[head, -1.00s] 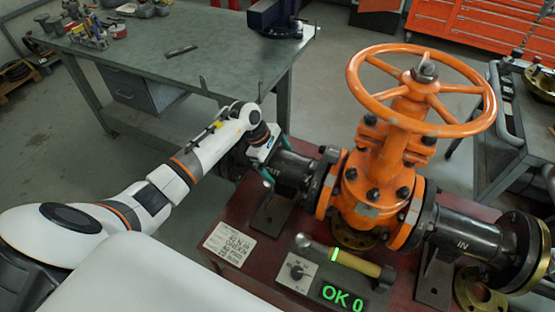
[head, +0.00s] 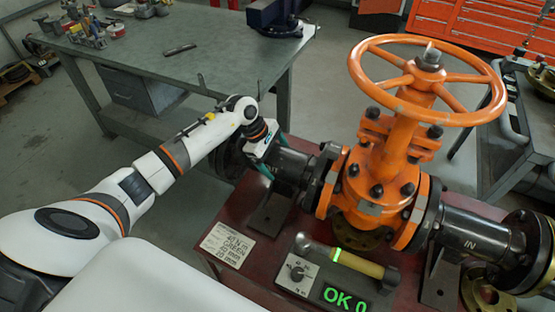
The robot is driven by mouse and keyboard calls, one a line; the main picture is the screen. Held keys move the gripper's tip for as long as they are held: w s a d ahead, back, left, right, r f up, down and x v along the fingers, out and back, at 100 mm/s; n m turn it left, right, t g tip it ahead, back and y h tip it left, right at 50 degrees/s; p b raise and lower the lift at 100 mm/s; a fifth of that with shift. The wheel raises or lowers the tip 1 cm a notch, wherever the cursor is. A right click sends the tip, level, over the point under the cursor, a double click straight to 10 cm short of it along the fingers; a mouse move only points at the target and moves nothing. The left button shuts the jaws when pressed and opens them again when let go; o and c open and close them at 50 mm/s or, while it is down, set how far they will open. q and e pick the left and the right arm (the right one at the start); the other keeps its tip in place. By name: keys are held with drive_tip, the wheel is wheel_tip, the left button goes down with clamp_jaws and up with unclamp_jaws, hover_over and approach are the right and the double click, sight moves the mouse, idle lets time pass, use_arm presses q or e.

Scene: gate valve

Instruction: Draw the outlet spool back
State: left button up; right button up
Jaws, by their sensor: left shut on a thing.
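The outlet spool (head: 292,166) is a short dark pipe on the left side of the orange gate valve (head: 385,165). Its right flange (head: 322,178) stands against or very close to the valve's left flange; I cannot tell whether there is a gap. My left gripper (head: 264,152) is shut on the spool near its left end, with green-tinted fingers around the pipe. The gripper partly hides the spool's left flange. The dark inlet spool (head: 472,238), marked IN, is on the valve's right side. My right gripper is not in view.
The valve has a large orange handwheel (head: 362,80). In front are a label plate (head: 228,245), a yellow-handled tool (head: 355,262) and a panel reading OK 0 (head: 342,295). A grey workbench (head: 150,55) stands behind, left. A brass ring (head: 490,298) lies at right.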

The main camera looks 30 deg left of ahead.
use_arm(q)
drive_tip(key=shift+w+a, duration=0.1)
drive_tip(key=shift+a, duration=0.25)
drive_tip(key=o, duration=1)
drive_tip(key=shift+c, duration=0.2)
drive_tip(key=shift+o, duration=0.7)
drive_tip(key=shift+a, duration=0.1)
drive_tip(key=shift+s+a+r, duration=0.15)
drive_tip(key=shift+s+r, duration=0.05)
drive_tip(key=shift+r, duration=0.35)
drive_tip(key=b+v, duration=0.2)
drive_tip(key=v, duration=0.9)
drive_tip(key=shift+s, duration=0.1)
